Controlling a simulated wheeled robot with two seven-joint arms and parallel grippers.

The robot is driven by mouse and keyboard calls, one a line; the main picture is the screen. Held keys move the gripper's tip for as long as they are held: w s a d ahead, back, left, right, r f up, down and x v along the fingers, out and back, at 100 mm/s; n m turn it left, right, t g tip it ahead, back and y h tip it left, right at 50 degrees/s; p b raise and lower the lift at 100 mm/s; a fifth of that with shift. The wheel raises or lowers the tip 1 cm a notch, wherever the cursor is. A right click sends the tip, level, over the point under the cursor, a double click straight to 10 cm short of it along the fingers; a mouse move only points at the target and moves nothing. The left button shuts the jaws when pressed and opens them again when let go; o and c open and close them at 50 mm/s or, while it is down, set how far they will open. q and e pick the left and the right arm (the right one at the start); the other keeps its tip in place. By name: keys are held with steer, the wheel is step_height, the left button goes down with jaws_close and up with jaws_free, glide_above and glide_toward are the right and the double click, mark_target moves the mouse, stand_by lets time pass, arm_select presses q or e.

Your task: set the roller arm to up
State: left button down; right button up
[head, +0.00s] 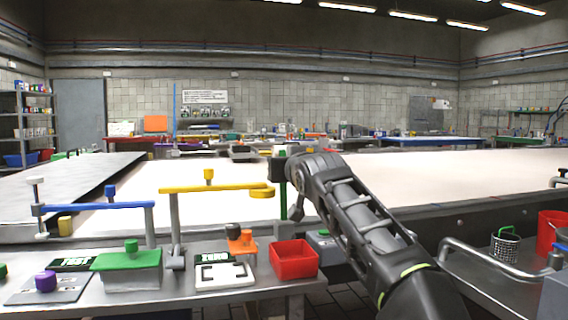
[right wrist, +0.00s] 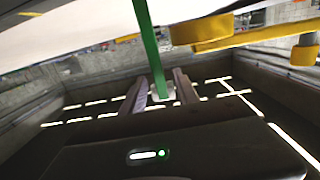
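My right arm reaches in from the lower right in the head view, its gripper end (head: 291,168) at a thin upright green bar (head: 283,203) with a green knob (head: 279,151) above. In the right wrist view the green bar (right wrist: 149,45) runs down between the two spread fingers of my right gripper (right wrist: 159,88), with a gap on each side. A yellow arm (head: 215,188) with a round end and a blue arm (head: 98,207) lie roughly level to the left. I cannot tell which of these is the roller arm. My left gripper is not in view.
A pale flat belt or table (head: 400,180) stretches behind. A metal rail (head: 470,252) stands at right.

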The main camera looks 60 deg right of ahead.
step_height(320, 180, up, 8)
steer(key=s+a+t+h, duration=0.1)
steer(key=t, duration=0.1)
steer(key=shift+h, duration=0.4)
step_height(320, 180, down, 7)
steer(key=g+y, duration=0.2)
steer(key=b+v, duration=0.5)
steer(key=v, duration=0.3)
steer(key=shift+f+b, duration=0.3)
steer(key=shift+f, duration=0.45)
steer(key=shift+s, duration=0.1)
